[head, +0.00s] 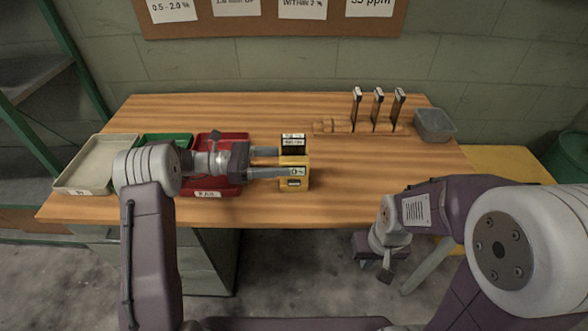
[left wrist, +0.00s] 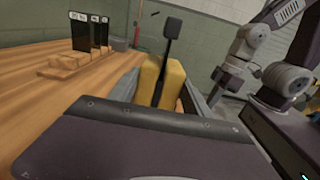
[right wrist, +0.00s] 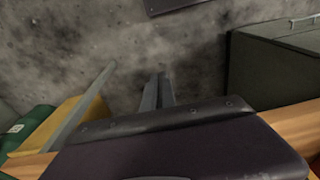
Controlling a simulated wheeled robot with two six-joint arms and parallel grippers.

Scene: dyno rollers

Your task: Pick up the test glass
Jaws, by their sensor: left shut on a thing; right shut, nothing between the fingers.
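A dark test glass (head: 293,141) with a white label on top stands upright at the slot of a yellow meter (head: 296,184) near the table's front edge. My left gripper (head: 290,162) reaches in from the left and is shut on the yellow meter, one finger in front and one behind. In the left wrist view the dark glass (left wrist: 171,40) rises from the yellow body (left wrist: 149,78) between the fingers. Several similar dark glasses (head: 377,105) stand in a wooden rack (head: 340,128) at the back right. My right gripper (right wrist: 157,88) is shut and empty over the floor.
A grey tray (head: 60,183), a green tray (head: 165,136) and a red tray (head: 243,135) stand on the left of the table. A small grey bin (head: 434,137) stands at the right back. The table (head: 380,185) is bare right of the meter.

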